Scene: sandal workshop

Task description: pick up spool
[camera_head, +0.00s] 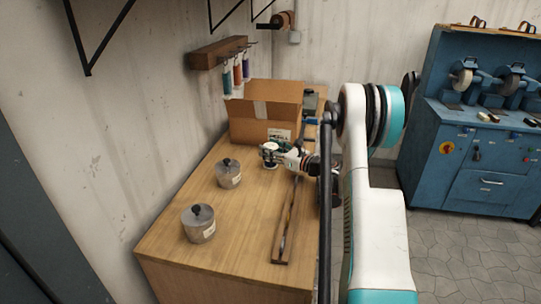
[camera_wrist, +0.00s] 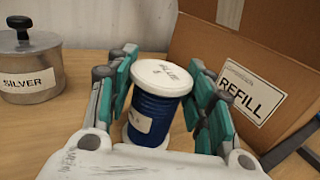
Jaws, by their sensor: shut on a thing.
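A spool of blue thread (camera_wrist: 157,108) with white end discs stands upright between the fingers of my gripper (camera_wrist: 162,90) in the wrist view. Its top disc carries dark lettering that seems to read BLUE, and a white label is on its side. My gripper is shut on the spool, with one green-padded finger at each side. In the head view my gripper (camera_head: 271,154) is low over the wooden table (camera_head: 180,242), just in front of the cardboard box. The fingers hide most of the spool there. I cannot tell whether it touches the table.
The open cardboard box (camera_head: 253,121) marked REFILL (camera_wrist: 253,92) is close behind the spool. Two lidded metal pots, one nearer (camera_head: 199,224) and one farther (camera_head: 228,174), stand left. A long narrow wooden tray (camera_head: 283,244) lies right. Coloured spools (camera_head: 237,73) hang on a wall rack.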

